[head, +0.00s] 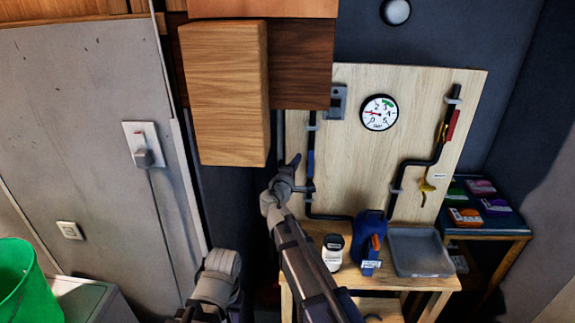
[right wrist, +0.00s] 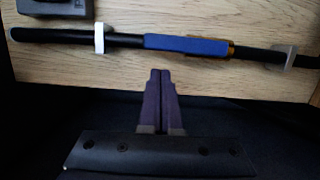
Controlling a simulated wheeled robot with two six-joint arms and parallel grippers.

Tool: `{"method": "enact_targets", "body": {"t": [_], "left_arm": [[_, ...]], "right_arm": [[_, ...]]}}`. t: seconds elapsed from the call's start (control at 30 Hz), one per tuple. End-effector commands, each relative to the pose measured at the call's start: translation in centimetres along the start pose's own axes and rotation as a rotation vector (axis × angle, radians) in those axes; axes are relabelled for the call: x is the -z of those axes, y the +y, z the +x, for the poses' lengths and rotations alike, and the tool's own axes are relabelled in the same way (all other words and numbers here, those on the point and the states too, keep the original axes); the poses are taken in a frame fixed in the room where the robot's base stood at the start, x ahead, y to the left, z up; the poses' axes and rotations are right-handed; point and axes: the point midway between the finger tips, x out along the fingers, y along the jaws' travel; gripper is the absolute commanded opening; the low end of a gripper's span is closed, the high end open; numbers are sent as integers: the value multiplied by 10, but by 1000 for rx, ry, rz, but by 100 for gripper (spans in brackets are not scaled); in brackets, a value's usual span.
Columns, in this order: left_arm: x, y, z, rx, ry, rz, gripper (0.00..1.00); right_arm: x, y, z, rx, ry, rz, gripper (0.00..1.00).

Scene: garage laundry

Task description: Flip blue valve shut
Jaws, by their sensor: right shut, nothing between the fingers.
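The blue valve handle (head: 311,163) is on the black vertical pipe at the left side of the wooden board. In the right wrist view the blue handle (right wrist: 186,44) lies in line with the pipe, with a bit of brass-coloured valve body showing beside it. My right gripper (head: 308,188) is just left of the pipe, around the handle's lower end. In the right wrist view its dark fingers (right wrist: 160,72) are shut and empty, pointing at the pipe with a gap between. My left gripper is not in view.
A wooden cabinet (head: 225,95) hangs left above my gripper.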

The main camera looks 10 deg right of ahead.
Motion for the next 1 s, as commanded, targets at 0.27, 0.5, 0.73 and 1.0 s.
{"method": "enact_targets", "body": {"t": [0.27,0.5,0.73,1.0], "left_arm": [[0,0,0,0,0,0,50],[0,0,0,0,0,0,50],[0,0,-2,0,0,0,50],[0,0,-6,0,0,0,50]], "right_arm": [[-14,0,3,-1,1,0,0],[-14,0,3,-1,1,0,0],[-16,2,4,4,1,18,0],[-19,2,4,16,1,67,0]]}}
